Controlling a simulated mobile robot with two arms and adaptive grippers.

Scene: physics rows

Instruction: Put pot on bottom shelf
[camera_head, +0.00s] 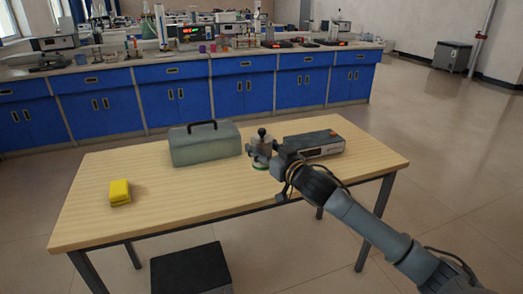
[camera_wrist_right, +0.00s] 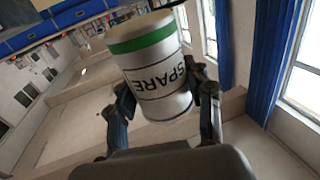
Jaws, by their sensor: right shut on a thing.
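The pot (camera_head: 258,147) is a small pale grey cylinder with a dark knob on top, over the middle of the table. In the right wrist view the pot (camera_wrist_right: 152,62) is white with a green band and the word SPARE upside down. My right gripper (camera_head: 272,159) comes in from the right and is shut on the pot. In the right wrist view, its fingers (camera_wrist_right: 164,88) press on both sides of the pot. I cannot tell whether the pot's base touches the tabletop. No shelf can be clearly made out. My left gripper is not in view.
The wooden table (camera_head: 210,205) holds a grey-green case (camera_head: 205,148) with a black handle, a grey device (camera_head: 325,150) and a yellow block (camera_head: 119,192). A dark box (camera_head: 190,270) stands low at the table's front. Blue cabinets (camera_head: 175,103) line the back.

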